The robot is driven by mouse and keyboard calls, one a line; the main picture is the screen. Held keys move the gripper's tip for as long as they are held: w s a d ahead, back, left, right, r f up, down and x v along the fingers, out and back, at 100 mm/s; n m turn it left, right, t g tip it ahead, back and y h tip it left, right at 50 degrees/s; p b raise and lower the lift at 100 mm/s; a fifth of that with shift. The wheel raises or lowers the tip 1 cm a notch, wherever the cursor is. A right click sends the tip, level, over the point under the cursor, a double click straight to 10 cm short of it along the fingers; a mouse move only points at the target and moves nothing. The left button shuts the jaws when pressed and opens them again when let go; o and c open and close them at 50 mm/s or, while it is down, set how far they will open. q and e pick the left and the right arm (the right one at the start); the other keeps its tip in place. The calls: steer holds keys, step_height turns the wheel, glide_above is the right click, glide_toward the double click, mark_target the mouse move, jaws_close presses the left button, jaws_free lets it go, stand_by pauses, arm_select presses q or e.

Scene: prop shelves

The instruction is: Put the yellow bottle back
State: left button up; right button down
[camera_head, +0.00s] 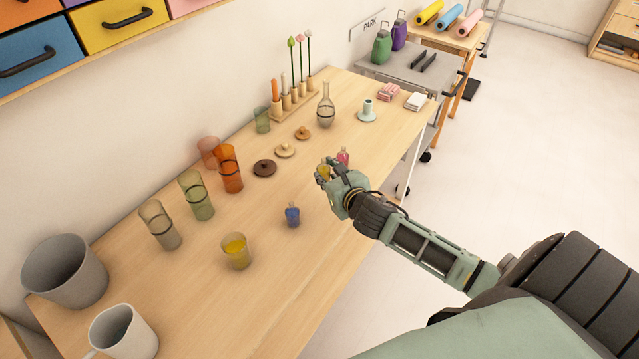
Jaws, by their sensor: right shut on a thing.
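The yellow bottle (323,172) is small and mostly hidden by my fingers. My right gripper (327,177) is shut on it over the right part of the wooden table. I cannot tell whether the bottle touches the tabletop. A small pink bottle (343,157) stands just behind my gripper. A small blue bottle (292,216) stands nearer, left of my gripper. A yellowish glass (236,252) with yellow liquid stands further left and nearer. My left gripper is not in view.
An orange glass (229,169), a green glass (196,195) and a smoky glass (160,225) line the back. The wooden table (290,275) is bare at the front.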

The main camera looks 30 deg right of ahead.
steer(key=shift+w+a+f, duration=0.3)
steer(key=shift+w+f, duration=0.15)
steer(key=shift+w, duration=0.15)
steer(key=shift+w+a+f, duration=0.3)
steer(key=shift+w+f, duration=0.1)
steer(key=shift+w, duration=0.2)
steer(key=shift+f, duration=1.9)
steer(key=shift+f, duration=0.15)
steer(key=c, duration=1.4)
jaws_free()
